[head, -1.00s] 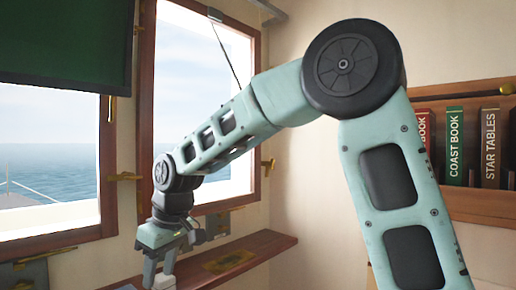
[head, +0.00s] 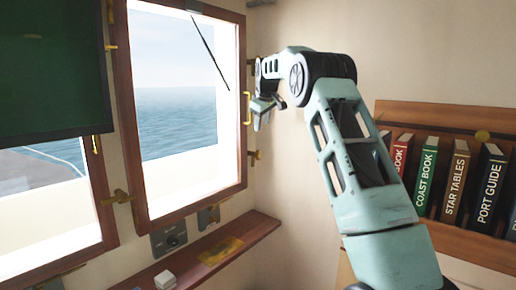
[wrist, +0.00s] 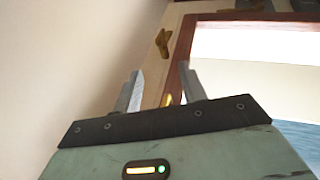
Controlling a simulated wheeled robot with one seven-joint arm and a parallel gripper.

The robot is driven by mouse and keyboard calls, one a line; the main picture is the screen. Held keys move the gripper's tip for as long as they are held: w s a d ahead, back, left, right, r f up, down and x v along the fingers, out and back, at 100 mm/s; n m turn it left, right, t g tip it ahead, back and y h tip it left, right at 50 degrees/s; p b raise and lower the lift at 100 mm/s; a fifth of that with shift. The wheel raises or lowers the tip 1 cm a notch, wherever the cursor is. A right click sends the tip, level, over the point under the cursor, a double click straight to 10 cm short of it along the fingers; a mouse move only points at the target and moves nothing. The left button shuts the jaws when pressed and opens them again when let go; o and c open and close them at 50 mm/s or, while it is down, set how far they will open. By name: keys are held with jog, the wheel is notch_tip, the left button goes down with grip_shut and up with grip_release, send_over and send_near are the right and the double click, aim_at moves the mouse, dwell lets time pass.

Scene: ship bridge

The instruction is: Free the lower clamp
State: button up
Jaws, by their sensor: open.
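The lower clamp (head: 253,157) is a small brass fitting low on the right side of the open-looking window frame (head: 243,170). In the wrist view, which appears upside down, a brass clamp (wrist: 163,42) shows beyond the fingers on the pale frame strip beside the wood. My gripper (head: 262,115) is open and empty just above the lower clamp, near the window's right edge. Its spread fingers also show in the wrist view (wrist: 162,88), apart from the clamp. A brass handle (head: 248,108) is on the frame beside my gripper. The upper part of that edge is partly hidden by my arm.
A wooden ledge (head: 215,250) runs below the window, with a small white block (head: 165,280) on it. A bookshelf (head: 450,115) with several books stands at right, close to my arm.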

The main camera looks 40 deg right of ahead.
aim_at(258, 154)
jog(key=p+x, duration=0.5)
jog(key=x, duration=1.1)
jog(key=shift+f, duration=0.45)
